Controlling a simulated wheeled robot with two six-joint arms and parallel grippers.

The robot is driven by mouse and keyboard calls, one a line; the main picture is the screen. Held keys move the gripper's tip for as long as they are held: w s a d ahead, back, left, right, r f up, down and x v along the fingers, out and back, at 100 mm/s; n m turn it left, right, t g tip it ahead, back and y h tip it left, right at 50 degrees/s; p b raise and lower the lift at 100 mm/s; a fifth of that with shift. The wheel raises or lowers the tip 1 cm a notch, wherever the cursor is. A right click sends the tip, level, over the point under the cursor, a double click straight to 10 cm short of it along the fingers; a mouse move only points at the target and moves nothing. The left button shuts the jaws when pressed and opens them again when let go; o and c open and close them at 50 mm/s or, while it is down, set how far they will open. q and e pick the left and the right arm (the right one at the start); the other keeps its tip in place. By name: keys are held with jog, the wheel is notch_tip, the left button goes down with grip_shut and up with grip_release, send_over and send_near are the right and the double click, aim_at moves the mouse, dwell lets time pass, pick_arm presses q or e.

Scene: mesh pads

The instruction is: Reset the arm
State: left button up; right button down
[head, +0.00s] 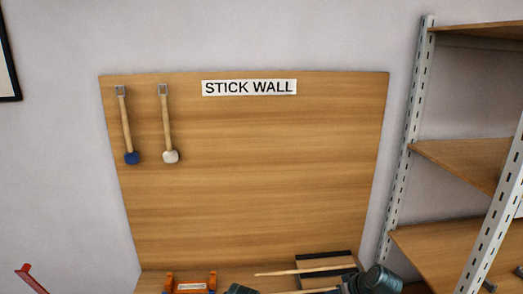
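The task names no object apart from my arm. At the bottom edge, a dark grey-green rounded part (380,280) shows at right of centre, and a smaller dark part (240,289) shows near the middle. They look like pieces of my arms, but the frame cuts them off. I cannot make out any fingertips, so whether either gripper is open or shut is hidden.
A wooden board (250,190) labelled STICK WALL carries a blue-headed mallet (127,130) and a white-headed mallet (167,130). Below are an orange holder (190,285), a black-edged tray (325,255) and a pale stick (300,271). Shelves (460,160) stand right.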

jog(key=s+a+f+g+h, duration=0.2)
jog(key=s+a+g, duration=0.1)
jog(key=s+a, duration=0.5)
jog(key=s+a+f+g+h, duration=0.2)
jog(key=s+a+g+h, duration=0.1)
jog(key=s+a, duration=0.5)
jog(key=shift+a+f+n+g, duration=0.25)
jog(key=shift+a+n+g, duration=0.1)
jog(key=shift+g, duration=0.15)
